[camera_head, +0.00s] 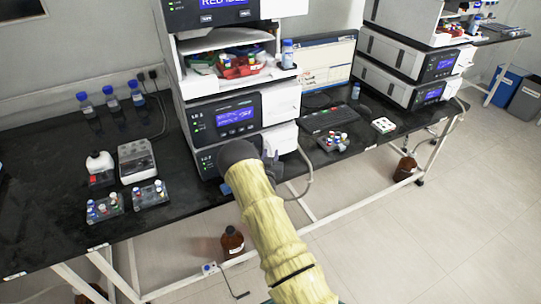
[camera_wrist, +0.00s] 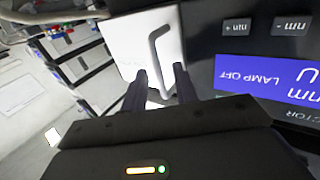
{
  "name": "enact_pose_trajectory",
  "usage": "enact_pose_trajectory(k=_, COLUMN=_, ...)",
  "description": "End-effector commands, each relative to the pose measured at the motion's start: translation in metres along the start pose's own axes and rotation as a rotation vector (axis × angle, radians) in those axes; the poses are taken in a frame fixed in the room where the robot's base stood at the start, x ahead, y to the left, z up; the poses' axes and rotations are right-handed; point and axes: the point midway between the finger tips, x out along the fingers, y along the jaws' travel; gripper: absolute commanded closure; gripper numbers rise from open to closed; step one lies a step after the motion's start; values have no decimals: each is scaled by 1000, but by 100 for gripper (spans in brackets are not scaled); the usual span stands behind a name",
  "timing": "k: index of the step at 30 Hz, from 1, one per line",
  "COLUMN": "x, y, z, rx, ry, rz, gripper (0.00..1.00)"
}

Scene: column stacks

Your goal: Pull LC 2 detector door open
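The detector door is a white panel (camera_head: 281,139) on the right of the lower module in the near instrument stack. In the wrist view the white door (camera_wrist: 130,42) carries a raised loop handle (camera_wrist: 153,50) beside a dark front panel with a blue "LAMP OFF" display (camera_wrist: 265,75). My gripper (camera_wrist: 160,72) is open, with its two dark fingers on either side of the handle's lower part in the picture. I cannot tell whether they touch it. In the head view my gripper (camera_head: 272,160) is at the door, partly hidden by my arm.
A keyboard (camera_head: 330,118) and another rack (camera_head: 332,141) lie right. A brown bottle (camera_head: 232,241) stands on the floor below.

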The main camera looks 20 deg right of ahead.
Motion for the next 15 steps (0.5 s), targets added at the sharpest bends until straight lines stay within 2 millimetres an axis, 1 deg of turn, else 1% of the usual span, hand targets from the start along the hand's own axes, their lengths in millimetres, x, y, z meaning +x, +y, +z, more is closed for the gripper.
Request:
enact_pose_trajectory(k=5, x=0, y=0, z=0, rx=0, ry=0, rz=0, gripper=71)
enact_pose_trajectory(k=6, x=0, y=0, z=0, rx=0, ry=0, rz=0, gripper=75)
enact_pose_trajectory(k=10, x=0, y=0, z=0, rx=0, ry=0, rz=0, gripper=100)
enact_pose_trajectory(k=15, x=0, y=0, z=0, rx=0, ry=0, rz=0, gripper=100)
